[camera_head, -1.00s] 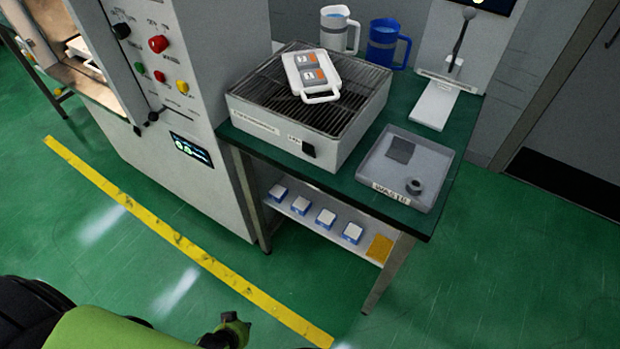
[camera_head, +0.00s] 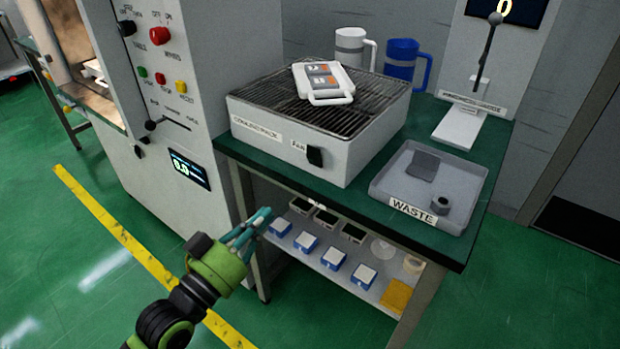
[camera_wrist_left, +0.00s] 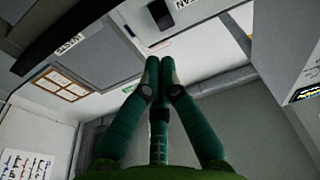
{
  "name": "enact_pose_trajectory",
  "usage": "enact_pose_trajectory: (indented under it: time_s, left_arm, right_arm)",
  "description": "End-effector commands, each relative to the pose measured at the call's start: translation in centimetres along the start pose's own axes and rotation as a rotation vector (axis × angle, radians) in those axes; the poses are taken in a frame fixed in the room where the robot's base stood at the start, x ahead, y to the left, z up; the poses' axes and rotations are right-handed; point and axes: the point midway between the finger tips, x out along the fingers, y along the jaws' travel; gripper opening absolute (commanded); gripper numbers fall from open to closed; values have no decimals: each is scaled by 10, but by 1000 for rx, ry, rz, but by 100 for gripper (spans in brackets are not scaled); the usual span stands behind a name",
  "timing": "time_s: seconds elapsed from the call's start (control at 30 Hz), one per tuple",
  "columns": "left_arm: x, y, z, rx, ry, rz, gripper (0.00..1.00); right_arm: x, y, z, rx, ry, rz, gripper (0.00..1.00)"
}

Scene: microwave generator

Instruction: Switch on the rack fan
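The cooling rack (camera_head: 275,125) is a white box with a dark grille top on the green table. Its black fan switch (camera_head: 315,156) sits on the front face beside a FAN label; it also shows in the left wrist view (camera_wrist_left: 160,14). My left gripper (camera_head: 258,222) is in front of the table's left leg, below and left of the switch and apart from it. In the left wrist view its fingertips (camera_wrist_left: 160,62) are together with nothing between them. My right gripper is not in view. The switch's position is too small to tell.
A grey WASTE tray (camera_head: 465,180) stands to the right. The lower shelf (camera_head: 335,268) holds several small boxes. A tall cabinet (camera_head: 215,70) with knobs stands left. The floor in front is free.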

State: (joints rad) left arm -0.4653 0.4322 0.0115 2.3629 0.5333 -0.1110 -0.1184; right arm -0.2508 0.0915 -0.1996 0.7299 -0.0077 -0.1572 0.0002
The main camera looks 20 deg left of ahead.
Motion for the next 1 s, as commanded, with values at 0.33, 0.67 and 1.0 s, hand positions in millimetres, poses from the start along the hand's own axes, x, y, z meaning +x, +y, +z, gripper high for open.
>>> enact_pose_trajectory:
  time_s: [0.33,0.67,1.0]
  left_arm:
    - [-3,10,-20,2,52,28,0]
    - [6,10,-22,2,53,26,0]
    - [64,11,-26,1,55,26,0]
  right_arm:
    - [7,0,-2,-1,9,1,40]
    - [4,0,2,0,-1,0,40]
    - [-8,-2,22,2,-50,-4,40]
